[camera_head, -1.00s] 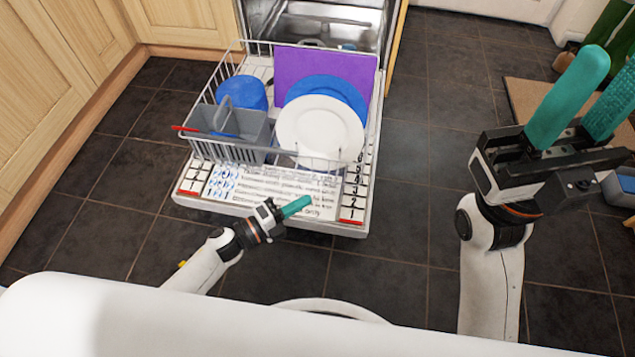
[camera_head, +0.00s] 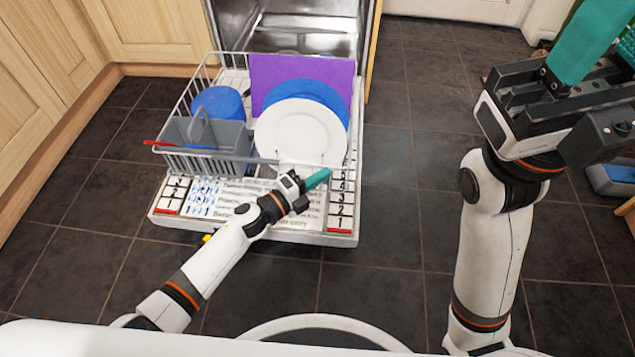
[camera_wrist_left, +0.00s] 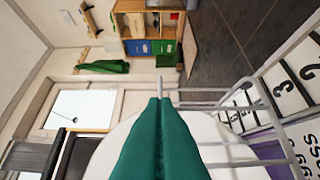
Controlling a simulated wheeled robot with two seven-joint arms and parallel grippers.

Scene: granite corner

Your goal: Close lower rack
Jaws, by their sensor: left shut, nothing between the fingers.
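The lower rack (camera_head: 184,97) is a light grey wire basket pulled out of the dishwasher (camera_head: 297,42), above its folded-down door (camera_head: 340,239). It holds a white plate (camera_head: 300,137), a blue plate (camera_head: 322,92), a purple board (camera_head: 270,72), a blue bowl (camera_head: 220,102) and a grey cutlery basket (camera_head: 222,160). My left gripper (camera_head: 318,178) is shut and empty at the rack's front right. In the left wrist view its teal fingers (camera_wrist_left: 160,125) are together, beside the rack wires (camera_wrist_left: 262,97); contact is unclear. My right gripper (camera_head: 604,45) is open, raised at right, its fingertips cut off.
Wooden cabinets (camera_head: 40,80) stand left of the dishwasher. Dark tiled floor (camera_head: 410,150) is clear to the right of the door. A blue-grey box (camera_head: 612,180) sits at the far right. A red-handled item (camera_head: 158,143) sticks out of the cutlery basket.

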